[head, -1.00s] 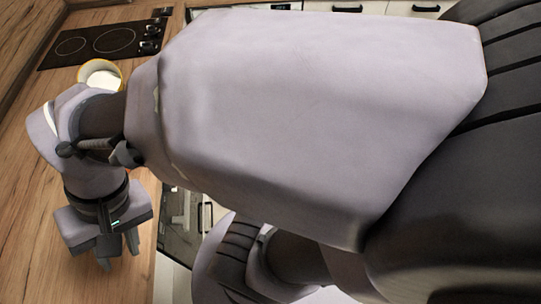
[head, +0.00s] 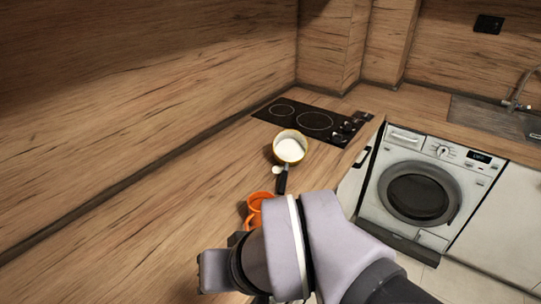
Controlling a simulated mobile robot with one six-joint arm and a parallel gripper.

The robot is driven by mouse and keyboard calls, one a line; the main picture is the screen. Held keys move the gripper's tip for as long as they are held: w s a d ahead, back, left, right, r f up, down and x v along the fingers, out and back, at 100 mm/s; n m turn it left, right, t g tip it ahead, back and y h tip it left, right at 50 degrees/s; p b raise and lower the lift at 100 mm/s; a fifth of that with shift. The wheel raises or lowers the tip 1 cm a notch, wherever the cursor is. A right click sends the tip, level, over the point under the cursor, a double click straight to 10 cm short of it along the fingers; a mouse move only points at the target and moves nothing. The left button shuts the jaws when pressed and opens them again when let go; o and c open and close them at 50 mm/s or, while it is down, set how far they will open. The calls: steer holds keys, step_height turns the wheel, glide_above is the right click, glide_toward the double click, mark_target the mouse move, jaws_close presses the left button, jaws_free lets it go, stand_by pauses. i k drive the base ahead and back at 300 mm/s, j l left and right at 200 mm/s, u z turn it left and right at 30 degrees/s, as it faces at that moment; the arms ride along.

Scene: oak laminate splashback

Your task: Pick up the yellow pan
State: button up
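The yellow pan (head: 276,153) stands on the wooden worktop beside the hob, with a white inside and a black handle (head: 282,181) pointing toward me. An orange mug (head: 254,210) stands on the worktop nearer to me, partly hidden by my arm. The body of my gripper (head: 213,273) is at the lower middle of the head view, to the left of my wrist. It is nearer to me than the pan and apart from it. Its fingers do not show, so I cannot tell whether it is open.
A black hob (head: 315,120) lies behind the pan. A small pale round thing (head: 277,170) is by the handle. A washing machine (head: 418,190) stands under the counter at the right, with a sink (head: 495,117) beyond. The worktop (head: 170,200) to the left is clear.

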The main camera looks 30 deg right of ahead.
mark_target(290, 147)
steer(key=z, duration=1.25)
